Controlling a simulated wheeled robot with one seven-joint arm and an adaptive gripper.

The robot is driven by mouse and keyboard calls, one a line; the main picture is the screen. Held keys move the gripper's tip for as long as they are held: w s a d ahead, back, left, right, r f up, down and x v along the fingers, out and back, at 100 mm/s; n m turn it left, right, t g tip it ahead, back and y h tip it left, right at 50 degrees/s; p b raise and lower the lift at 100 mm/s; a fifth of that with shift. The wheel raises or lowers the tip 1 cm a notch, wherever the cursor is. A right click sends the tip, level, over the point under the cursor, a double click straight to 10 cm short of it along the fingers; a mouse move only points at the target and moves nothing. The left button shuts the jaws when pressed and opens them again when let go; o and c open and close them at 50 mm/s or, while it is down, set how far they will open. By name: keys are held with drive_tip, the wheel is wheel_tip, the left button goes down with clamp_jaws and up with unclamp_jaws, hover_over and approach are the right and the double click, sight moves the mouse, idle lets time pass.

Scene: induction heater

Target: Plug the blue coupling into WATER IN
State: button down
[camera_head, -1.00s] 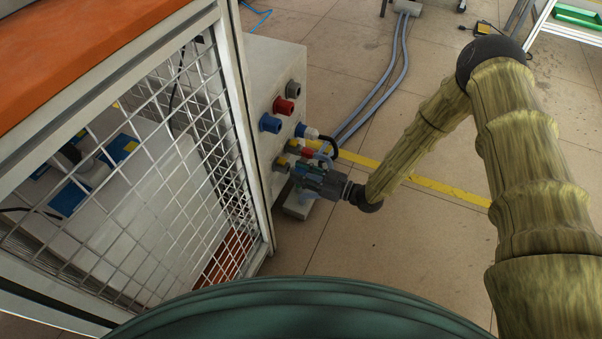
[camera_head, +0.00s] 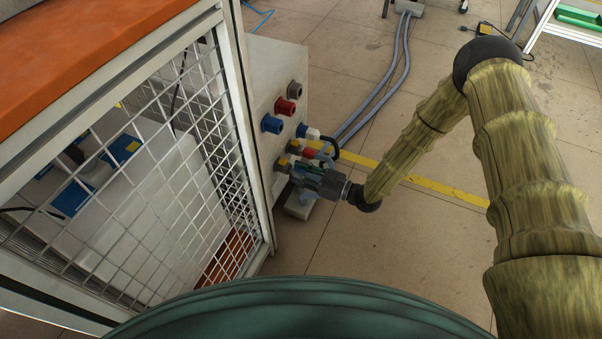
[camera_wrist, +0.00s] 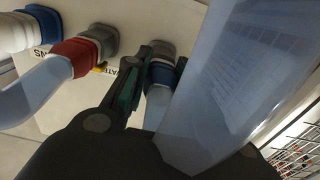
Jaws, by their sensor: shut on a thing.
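My gripper (camera_head: 308,175) is at the connector panel on the cabinet's side. In the wrist view my gripper (camera_wrist: 152,80) is shut on the blue coupling (camera_wrist: 160,74), which has a pale translucent hose. The coupling lines up with a grey socket (camera_wrist: 161,49) on the panel and appears to meet it; whether it is fully seated I cannot tell. In the head view my gripper mostly hides the coupling.
A red coupling (camera_wrist: 75,56) with its own hose sits to the left in the wrist view, beside a blue and white plug (camera_wrist: 32,28). The mesh cage (camera_head: 150,190) is left of the panel. Grey hoses (camera_head: 385,90) cross the floor. Open floor lies right of the panel.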

drive_tip(key=shift+w+a, duration=0.1)
drive_tip(key=shift+a, duration=0.2)
drive_tip(key=c, duration=1.1)
unclamp_jaws()
drive_tip(key=v, duration=1.2)
drive_tip(key=shift+f, duration=0.1)
